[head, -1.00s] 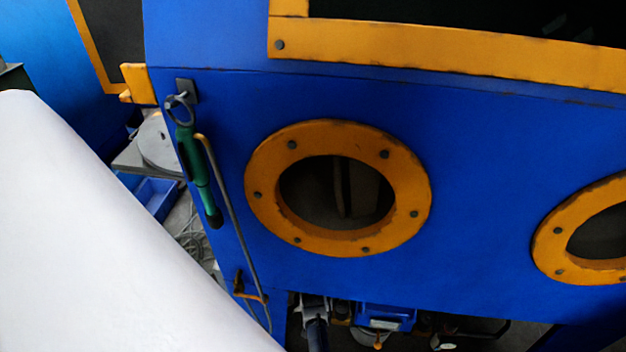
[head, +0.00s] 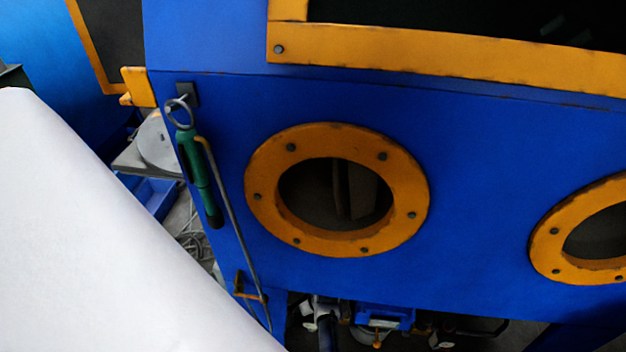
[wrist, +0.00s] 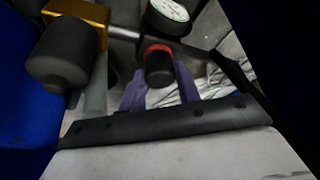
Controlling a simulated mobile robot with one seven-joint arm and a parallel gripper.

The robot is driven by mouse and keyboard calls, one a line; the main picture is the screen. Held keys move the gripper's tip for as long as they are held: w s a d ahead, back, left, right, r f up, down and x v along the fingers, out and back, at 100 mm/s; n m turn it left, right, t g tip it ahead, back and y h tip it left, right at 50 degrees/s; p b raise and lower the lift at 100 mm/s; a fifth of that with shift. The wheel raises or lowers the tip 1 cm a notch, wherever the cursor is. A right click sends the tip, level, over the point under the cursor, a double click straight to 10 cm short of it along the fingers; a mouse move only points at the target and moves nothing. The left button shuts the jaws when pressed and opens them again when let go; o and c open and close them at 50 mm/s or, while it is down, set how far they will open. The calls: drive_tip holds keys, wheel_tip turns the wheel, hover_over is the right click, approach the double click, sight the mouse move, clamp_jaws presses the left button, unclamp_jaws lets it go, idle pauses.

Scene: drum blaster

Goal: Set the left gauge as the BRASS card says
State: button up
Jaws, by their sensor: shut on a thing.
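In the wrist view, a round gauge (wrist: 168,11) with a white dial shows at the top, cut by the frame edge. Its reading is too small to tell. Below it is a black knob (wrist: 159,69) with a red collar (wrist: 156,48). My gripper (wrist: 160,76) has its two purple fingers on either side of this black knob and is shut on it. I cannot tell from this view whether this is the left gauge. The BRASS card is not visible in either view. In the head view the gauge and gripper are out of sight.
A larger dark knob (wrist: 62,56) on a brass-coloured block (wrist: 76,12) stands close left of my gripper. The head view shows a blue cabinet (head: 480,150) with orange-ringed round openings (head: 260,195) and a green-handled tool (head: 194,160) hanging at its left edge.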

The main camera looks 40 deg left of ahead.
drive_tip(key=o, duration=1)
drive_tip(key=shift+r, duration=0.1)
drive_tip(key=shift+d+r, duration=0.15)
drive_tip(key=shift+r, duration=0.1)
drive_tip(key=shift+v, duration=1.15)
drive_tip(key=s+d, duration=0.1)
drive_tip(key=d, duration=0.2)
drive_tip(key=s+d, duration=0.2)
drive_tip(key=d, duration=0.2)
drive_tip(key=s+d, duration=0.2)
drive_tip(key=d, duration=0.2)
drive_tip(key=shift+s, duration=0.1)
